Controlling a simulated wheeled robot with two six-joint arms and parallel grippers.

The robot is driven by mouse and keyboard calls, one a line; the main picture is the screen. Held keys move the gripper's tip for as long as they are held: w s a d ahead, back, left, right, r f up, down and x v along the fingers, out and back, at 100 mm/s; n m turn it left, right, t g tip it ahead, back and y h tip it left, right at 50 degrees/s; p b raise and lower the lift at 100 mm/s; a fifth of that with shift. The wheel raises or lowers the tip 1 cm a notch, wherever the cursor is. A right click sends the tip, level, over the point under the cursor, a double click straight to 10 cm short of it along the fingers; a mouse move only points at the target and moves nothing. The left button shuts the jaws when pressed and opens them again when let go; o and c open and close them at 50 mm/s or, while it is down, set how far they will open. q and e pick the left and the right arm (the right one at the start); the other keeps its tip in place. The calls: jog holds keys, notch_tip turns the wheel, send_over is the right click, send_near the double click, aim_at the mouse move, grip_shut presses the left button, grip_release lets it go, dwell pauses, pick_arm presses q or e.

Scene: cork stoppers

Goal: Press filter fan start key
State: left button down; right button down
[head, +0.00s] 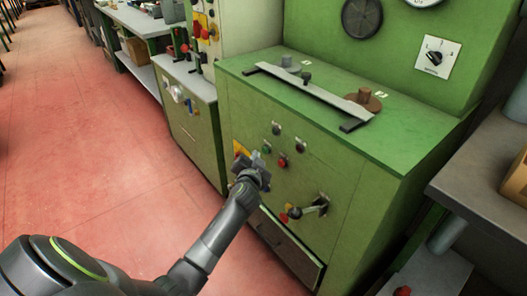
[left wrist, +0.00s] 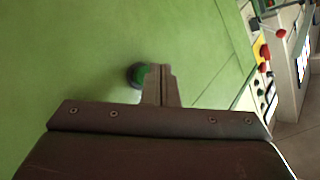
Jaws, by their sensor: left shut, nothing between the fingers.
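My left gripper (head: 260,162) reaches from the left to the front of the green machine cabinet (head: 328,162). Its fingers are shut with nothing between them. In the left wrist view a green round button (left wrist: 140,75) in a dark collar sits on the green panel, right beside the closed fingertips (left wrist: 160,72). The fingers cover part of its right side; I cannot tell if they touch it. In the head view a red button (head: 283,162) and dark knobs (head: 276,129) sit near the gripper. No label for a filter fan key is readable. My right gripper is not in view.
A black lever handle (head: 310,208) sticks out of the panel below and right of my gripper. A metal bar (head: 315,94) lies on the cabinet top. A grey bench (head: 485,170) stands at right. The red floor (head: 110,150) at left is clear.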

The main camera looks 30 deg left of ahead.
pick_arm(q)
jog(key=shift+w, duration=0.15)
dwell(0.7)
jog(key=shift+w+d, duration=0.2)
jog(key=shift+w, duration=0.05)
jog(key=shift+w+d+b, duration=0.15)
jog(key=shift+w+b, duration=0.25)
dwell(0.7)
jog(key=shift+s, duration=0.1)
jog(key=shift+s+a+p, duration=0.35)
jog(key=shift+s, duration=0.35)
jog(key=shift+s, duration=0.1)
jog(key=s, duration=0.1)
jog(key=s+a+p, duration=0.1)
jog(key=s, duration=0.1)
jog(key=s+a, duration=0.1)
jog(key=shift+s+p, duration=0.25)
jog(key=shift+p, duration=0.05)
